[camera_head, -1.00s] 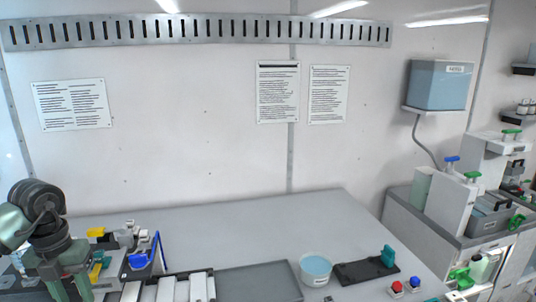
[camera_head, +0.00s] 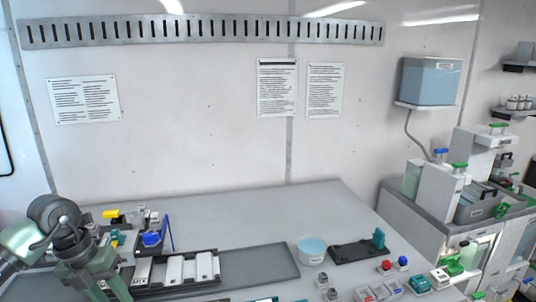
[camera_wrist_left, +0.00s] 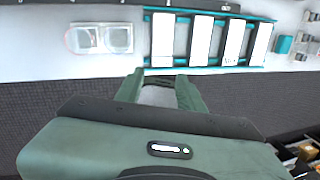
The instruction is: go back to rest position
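My left arm comes in at the lower left of the head view, and its gripper (camera_head: 112,292) hangs at the front left of the grey table (camera_head: 265,215). In the left wrist view the two green fingers (camera_wrist_left: 160,88) are apart with nothing seen between them. They point toward a rack with white blocks (camera_wrist_left: 197,40), with a gap in between. My right arm and gripper are not in view.
A dark tray with white bars (camera_head: 178,270) and an empty grey tray (camera_head: 258,262) lie on the table. A blue-topped cup (camera_head: 312,251), a dark holder (camera_head: 355,253) and red and blue buttons (camera_head: 394,265) stand to the right. The back of the table is clear.

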